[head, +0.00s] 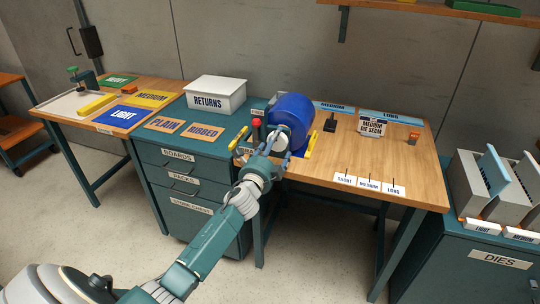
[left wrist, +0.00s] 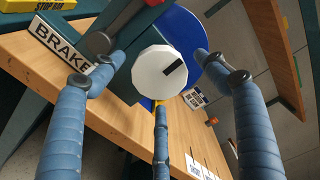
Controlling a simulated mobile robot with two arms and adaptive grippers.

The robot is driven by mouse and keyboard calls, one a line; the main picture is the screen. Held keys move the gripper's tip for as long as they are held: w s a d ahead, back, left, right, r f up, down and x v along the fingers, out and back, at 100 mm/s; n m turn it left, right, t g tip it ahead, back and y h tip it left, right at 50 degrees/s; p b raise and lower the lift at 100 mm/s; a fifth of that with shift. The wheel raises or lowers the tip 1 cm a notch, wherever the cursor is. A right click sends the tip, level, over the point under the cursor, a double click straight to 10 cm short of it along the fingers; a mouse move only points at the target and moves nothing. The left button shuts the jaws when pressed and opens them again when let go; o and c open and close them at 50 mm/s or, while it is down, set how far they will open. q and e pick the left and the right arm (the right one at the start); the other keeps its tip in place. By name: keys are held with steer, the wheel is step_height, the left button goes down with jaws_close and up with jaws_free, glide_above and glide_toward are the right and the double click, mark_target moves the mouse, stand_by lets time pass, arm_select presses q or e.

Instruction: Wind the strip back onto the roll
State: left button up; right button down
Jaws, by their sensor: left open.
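The blue roll (head: 293,112) stands on the left part of the wooden bench, on a stand with yellow and blue parts at its foot. In the left wrist view the roll (left wrist: 187,28) shows behind a white round hub (left wrist: 160,75) with a black slot. My left gripper (head: 273,146) is open at the near side of the roll. Its fingers spread around the hub in the left wrist view, with a gap visible; I cannot tell whether any finger touches. A loose strip end cannot be made out. My right gripper is out of view.
A red-knobbed lever (head: 256,124) and a BRAKE label (left wrist: 60,44) are close beside the roll. The white RETURNS box (head: 216,94) stands to the left.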

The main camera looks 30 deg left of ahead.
arm_select(q)
steer(key=v, duration=1.1)
steer(key=shift+d, duration=0.1)
steer(key=s+d+f+n+g+h+p, duration=0.1)
steer(key=s+f+n+g+p, duration=0.15)
steer(key=f, duration=0.65)
steer(key=s+d+f+n+g+p, duration=0.1)
steer(key=s+f+n+g+p, duration=0.15)
steer(key=f, duration=0.65)
steer(key=s+d+f+n+g+h+p, duration=0.1)
steer(key=s+d+f+n+g+p, duration=0.3)
steer(key=s+f, duration=0.9)
steer(key=s+d+f+n+g+p, duration=0.2)
steer(key=s+d+f, duration=0.1)
steer(key=s, duration=0.8)
steer(key=s+d+f+n+g+h+p, duration=0.1)
steer(key=s+f, duration=0.4)
steer(key=s, duration=0.7)
steer(key=s+d+f+n+g+h+p, duration=0.1)
steer(key=s+d+f+g+p, duration=0.3)
steer(key=s, duration=0.8)
steer(key=shift+s+d+n+g+p, duration=0.25)
steer(key=shift+d+n+p, duration=0.3)
steer(key=shift+d+n, duration=0.45)
